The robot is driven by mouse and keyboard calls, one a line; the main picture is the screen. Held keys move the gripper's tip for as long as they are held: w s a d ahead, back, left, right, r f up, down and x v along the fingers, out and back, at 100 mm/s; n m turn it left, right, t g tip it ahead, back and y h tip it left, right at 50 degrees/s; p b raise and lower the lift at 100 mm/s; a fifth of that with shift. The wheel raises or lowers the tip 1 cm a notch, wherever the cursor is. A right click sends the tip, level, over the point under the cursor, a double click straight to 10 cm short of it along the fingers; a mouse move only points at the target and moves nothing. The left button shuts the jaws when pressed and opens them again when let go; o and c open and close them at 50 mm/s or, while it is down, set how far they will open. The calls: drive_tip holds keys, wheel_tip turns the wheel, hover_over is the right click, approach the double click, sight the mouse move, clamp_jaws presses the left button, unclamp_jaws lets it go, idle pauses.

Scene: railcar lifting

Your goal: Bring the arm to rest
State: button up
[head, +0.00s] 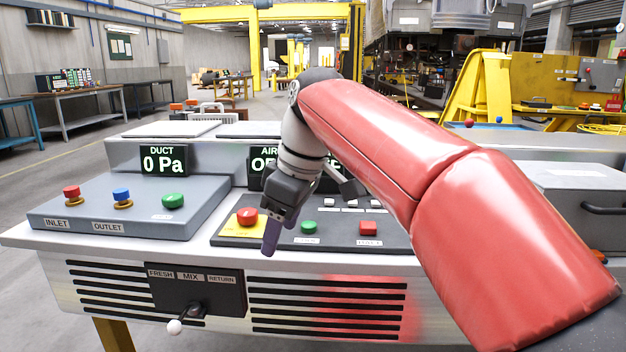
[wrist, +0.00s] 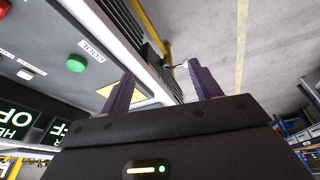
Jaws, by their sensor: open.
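My gripper (head: 300,215) hangs at the end of my red-sleeved arm, in front of the control console (head: 228,240) in the head view. Its fingers are apart and empty. One finger points down over the console's front edge, beside a red mushroom button on a yellow plate (head: 240,229). In the wrist view the two purple fingers of my gripper (wrist: 163,90) stand apart with nothing between them. A green button (wrist: 76,64) on the console shows to their left. My arm hides part of the "AIR" display (head: 262,160).
A raised grey panel with INLET and OUTLET buttons (head: 122,198) stands on the console's left. A lever with a white knob (head: 175,327) sticks out of the console's front. The "DUCT" display (head: 164,160) reads 0 Pa. Open floor (head: 45,165) lies to the left.

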drive_tip(key=s+d+f+m+t+h, duration=0.3)
drive_tip(key=s+d+f+m+t, duration=0.1)
drive_tip(key=s+d+f+m, duration=1)
drive_tip(key=s+d+f, duration=0.3)
drive_tip(key=d+f, duration=0.1)
drive_tip(key=d, duration=0.2)
drive_tip(key=shift+s+f, duration=0.2)
drive_tip(key=shift+s, duration=0.15)
